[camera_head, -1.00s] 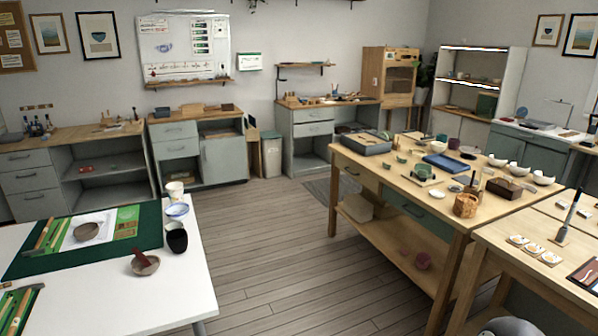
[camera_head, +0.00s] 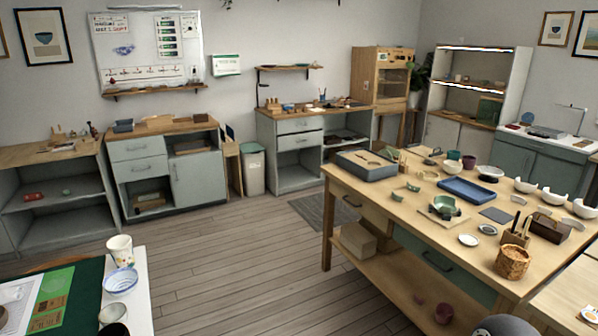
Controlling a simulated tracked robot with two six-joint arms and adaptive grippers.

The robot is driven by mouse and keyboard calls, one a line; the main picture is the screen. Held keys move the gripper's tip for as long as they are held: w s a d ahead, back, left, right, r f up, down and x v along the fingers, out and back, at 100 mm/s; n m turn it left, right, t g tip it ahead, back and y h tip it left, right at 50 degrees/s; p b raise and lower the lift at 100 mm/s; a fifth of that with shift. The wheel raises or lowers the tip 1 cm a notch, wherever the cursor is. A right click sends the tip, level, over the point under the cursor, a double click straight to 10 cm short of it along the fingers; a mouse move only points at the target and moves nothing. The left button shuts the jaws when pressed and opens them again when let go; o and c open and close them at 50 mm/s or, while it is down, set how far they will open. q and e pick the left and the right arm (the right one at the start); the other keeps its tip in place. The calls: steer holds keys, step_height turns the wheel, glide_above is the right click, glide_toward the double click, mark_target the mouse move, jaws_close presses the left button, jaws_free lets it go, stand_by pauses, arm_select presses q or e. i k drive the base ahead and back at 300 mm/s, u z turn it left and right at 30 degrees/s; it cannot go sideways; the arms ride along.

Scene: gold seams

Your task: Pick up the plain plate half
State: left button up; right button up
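I cannot clearly make out the plain plate half. The wooden worktable (camera_head: 395,233) on the right bears several pieces of crockery. A small white round dish (camera_head: 468,240) lies near its front edge, with a small grey dish (camera_head: 487,229) beside it. Pale green pieces (camera_head: 397,196) lie near the left part of the tabletop. A green bowl (camera_head: 444,205) sits on a small board. White bowls (camera_head: 553,196) stand along the right side.
A blue tray (camera_head: 467,190), a grey box (camera_head: 366,165) and a woven basket (camera_head: 512,262) stand on the worktable. A white table (camera_head: 139,290) with cups is at lower left. Open wooden floor (camera_head: 255,275) lies between the tables. Cabinets line the back wall.

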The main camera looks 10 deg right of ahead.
mark_target(395, 152)
steer(key=u, duration=0.05)
steer(key=i, duration=7.4)
steer(key=z, duration=2)
